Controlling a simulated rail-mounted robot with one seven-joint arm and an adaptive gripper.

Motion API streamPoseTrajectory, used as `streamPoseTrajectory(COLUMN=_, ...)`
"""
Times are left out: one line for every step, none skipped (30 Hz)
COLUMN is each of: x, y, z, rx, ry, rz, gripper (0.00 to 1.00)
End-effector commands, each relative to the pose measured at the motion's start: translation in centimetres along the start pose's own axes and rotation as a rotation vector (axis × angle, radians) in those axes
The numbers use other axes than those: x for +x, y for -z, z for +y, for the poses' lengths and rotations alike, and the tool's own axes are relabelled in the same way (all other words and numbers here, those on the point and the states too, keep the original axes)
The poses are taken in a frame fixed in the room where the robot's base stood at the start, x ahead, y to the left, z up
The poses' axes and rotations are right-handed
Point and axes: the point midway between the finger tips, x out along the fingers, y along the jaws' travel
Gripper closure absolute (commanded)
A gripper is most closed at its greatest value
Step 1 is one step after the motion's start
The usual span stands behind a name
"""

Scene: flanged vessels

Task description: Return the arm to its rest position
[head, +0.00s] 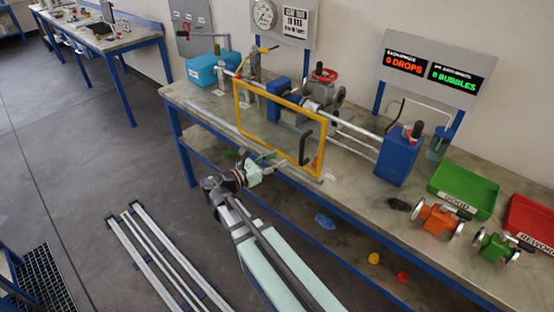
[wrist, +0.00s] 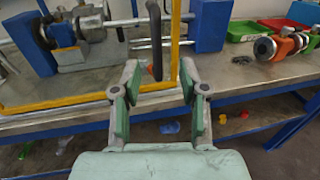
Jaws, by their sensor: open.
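My gripper (head: 262,163) is at the front edge of the workbench, in front of the yellow guard frame (head: 238,110). In the wrist view my gripper (wrist: 160,75) has its two green-padded fingers spread apart, with nothing held between them. The black handle (wrist: 153,35) of the yellow frame shows beyond the fingertips, and it looks apart from them. In the head view the handle (head: 306,143) is to the right of my gripper. My arm reaches up from the bottom of the head view.
The workbench (head: 350,190) carries a flanged vessel rig behind the yellow frame and a blue block (head: 400,158). A green tray (head: 463,190), a red tray (head: 530,222), an orange vessel (head: 436,218) and a green vessel (head: 494,246) are at right. Floor rails (head: 165,260) lie at left.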

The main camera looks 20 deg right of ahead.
Motion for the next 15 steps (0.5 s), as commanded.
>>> streamPoseTrajectory(x=0.0, y=0.0, z=0.0, rx=0.0, ry=0.0, rz=0.0, gripper=0.57)
streamPoseTrajectory(x=0.0, y=0.0, z=0.0, rx=0.0, ry=0.0, rz=0.0, gripper=0.57)
streamPoseTrajectory(x=0.0, y=0.0, z=0.0, rx=0.0, ry=0.0, rz=0.0, gripper=0.57)
streamPoseTrajectory(x=0.0, y=0.0, z=0.0, rx=0.0, ry=0.0, rz=0.0, gripper=0.57)
streamPoseTrajectory(x=0.0, y=0.0, z=0.0, rx=0.0, ry=0.0, rz=0.0, gripper=0.57)
streamPoseTrajectory(x=0.0, y=0.0, z=0.0, rx=0.003, ry=0.0, rz=0.0, gripper=0.57)
streamPoseTrajectory(x=0.0, y=0.0, z=0.0, rx=0.009, ry=0.0, rz=0.0, gripper=0.57)
streamPoseTrajectory(x=0.0, y=0.0, z=0.0, rx=0.019, ry=0.0, rz=0.0, gripper=0.57)
streamPoseTrajectory(x=0.0, y=0.0, z=0.0, rx=0.039, ry=-0.001, rz=0.0, gripper=0.57)
streamPoseTrajectory(x=0.0, y=0.0, z=0.1, rx=0.06, ry=-0.003, rz=0.001, gripper=0.57)
streamPoseTrajectory(x=0.0, y=0.1, z=0.1, rx=0.085, ry=-0.005, rz=0.005, gripper=0.57)
streamPoseTrajectory(x=0.0, y=0.4, z=0.2, rx=0.127, ry=-0.007, rz=0.021, gripper=0.57)
streamPoseTrajectory(x=0.0, y=0.9, z=0.2, rx=0.165, ry=-0.008, rz=0.041, gripper=0.57)
streamPoseTrajectory(x=0.0, y=1.4, z=0.2, rx=0.208, ry=-0.008, rz=0.068, gripper=0.57)
streamPoseTrajectory(x=-0.1, y=2.4, z=0.1, rx=0.274, ry=-0.003, rz=0.113, gripper=0.57)
